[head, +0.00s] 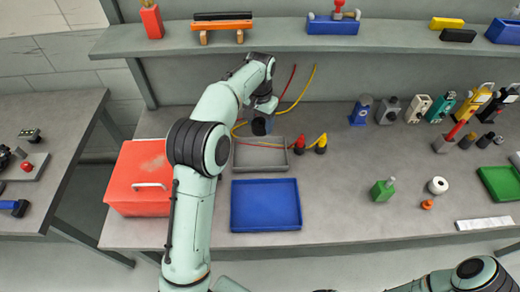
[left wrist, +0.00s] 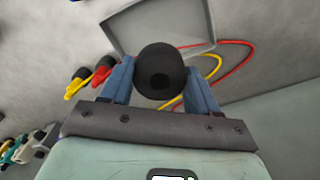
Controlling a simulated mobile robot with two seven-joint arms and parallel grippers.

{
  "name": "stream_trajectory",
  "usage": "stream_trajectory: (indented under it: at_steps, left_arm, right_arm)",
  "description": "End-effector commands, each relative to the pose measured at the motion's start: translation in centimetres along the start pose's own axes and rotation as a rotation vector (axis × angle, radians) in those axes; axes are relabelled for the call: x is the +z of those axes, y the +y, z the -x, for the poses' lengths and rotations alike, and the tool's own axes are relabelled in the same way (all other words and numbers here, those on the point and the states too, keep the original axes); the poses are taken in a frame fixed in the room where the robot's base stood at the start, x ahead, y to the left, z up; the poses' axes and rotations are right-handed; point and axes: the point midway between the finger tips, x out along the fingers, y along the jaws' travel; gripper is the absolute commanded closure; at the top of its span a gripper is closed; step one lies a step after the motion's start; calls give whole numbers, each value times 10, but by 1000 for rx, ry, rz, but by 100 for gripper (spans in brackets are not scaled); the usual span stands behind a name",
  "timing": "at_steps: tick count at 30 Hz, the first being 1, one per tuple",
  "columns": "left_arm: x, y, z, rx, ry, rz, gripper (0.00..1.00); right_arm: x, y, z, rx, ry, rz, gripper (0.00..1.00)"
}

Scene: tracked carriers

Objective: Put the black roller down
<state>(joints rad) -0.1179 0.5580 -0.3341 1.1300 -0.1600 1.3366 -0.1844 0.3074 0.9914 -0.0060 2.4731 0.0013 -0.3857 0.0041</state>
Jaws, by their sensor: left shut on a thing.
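My left gripper (head: 264,114) is shut on the black roller (head: 259,127), just behind the grey tray (head: 261,167) on the bench. In the left wrist view the roller (left wrist: 160,72) shows end-on as a dark round shape between the two blue fingers of my left gripper (left wrist: 158,80). The grey tray's rim (left wrist: 118,32) lies beyond it there. I cannot tell whether the roller touches the bench or hangs above it. My right gripper is out of sight.
A blue tray (head: 265,206) lies in front of the grey one, and a red box (head: 140,178) stands left. Red (head: 299,146) and yellow (head: 321,144) plugs with looping cables are beside the grey tray. A shelf (head: 390,38) runs behind.

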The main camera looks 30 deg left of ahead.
Motion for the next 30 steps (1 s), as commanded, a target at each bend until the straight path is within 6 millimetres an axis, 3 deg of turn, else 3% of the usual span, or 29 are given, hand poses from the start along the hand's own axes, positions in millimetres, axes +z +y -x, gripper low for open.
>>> stream_trajectory:
  at_steps: [1, 7, 14, 24, 30]
  left_arm:
    - [4, 0, -22, 0, -11, 0, 73]
    - [2, 0, -66, 1, -6, -1, 73]
    - [1, 0, -84, 0, -2, 0, 73]
    - [1, 0, -135, 0, -2, 1, 73]
    - [0, 0, -138, 0, 0, 1, 73]
  right_arm:
    - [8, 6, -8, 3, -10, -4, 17]
    - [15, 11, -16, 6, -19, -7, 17]
    - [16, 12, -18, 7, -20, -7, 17]
    - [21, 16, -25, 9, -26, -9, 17]
    - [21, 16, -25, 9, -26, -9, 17]
